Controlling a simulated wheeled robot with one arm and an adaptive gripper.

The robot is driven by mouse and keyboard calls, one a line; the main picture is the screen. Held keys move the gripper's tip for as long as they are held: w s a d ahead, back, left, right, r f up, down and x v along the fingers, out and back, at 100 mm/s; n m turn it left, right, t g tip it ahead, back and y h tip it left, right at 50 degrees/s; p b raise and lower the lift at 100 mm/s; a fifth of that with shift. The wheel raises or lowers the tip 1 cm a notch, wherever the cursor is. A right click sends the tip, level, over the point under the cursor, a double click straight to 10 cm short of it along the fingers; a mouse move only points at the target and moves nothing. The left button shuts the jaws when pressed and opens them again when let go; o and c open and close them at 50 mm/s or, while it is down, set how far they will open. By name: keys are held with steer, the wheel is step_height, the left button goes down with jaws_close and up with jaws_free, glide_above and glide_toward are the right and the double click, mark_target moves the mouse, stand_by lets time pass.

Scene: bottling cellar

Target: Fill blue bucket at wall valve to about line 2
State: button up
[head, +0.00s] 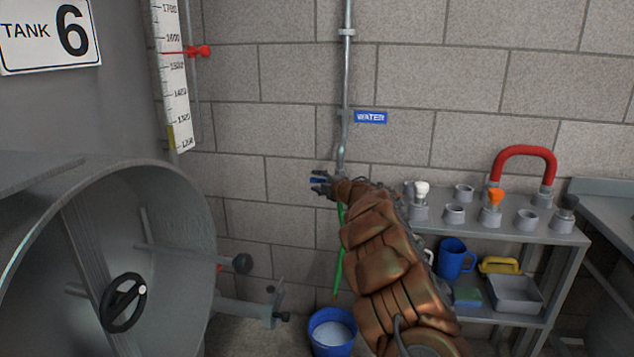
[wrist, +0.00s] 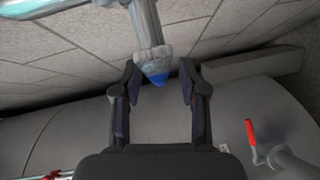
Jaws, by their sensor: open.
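The blue bucket (head: 318,341) stands on the floor below the pipe, partly cut off by the frame's lower edge. Its inside shows a pale surface that looks like water; I cannot read any level lines. A green hose (head: 338,268) hangs from the valve area down toward the bucket. My gripper (head: 319,184) is at the wall pipe (head: 343,150), where it hides most of the valve. In the wrist view my open gripper (wrist: 159,84) has its fingers on either side of the blue valve end (wrist: 159,79), without visibly clamping it.
A blue WATER sign (head: 370,117) is on the block wall. A grey shelf (head: 560,235) at right holds fittings, a blue mug (head: 453,258) and a tray (head: 515,294). A large tank opening with a black handwheel (head: 123,302) takes up the left.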

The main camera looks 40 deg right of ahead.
steer(key=shift+w+d, duration=0.1)
steer(key=shift+w, duration=0.4)
jaws_close()
stand_by(0.6)
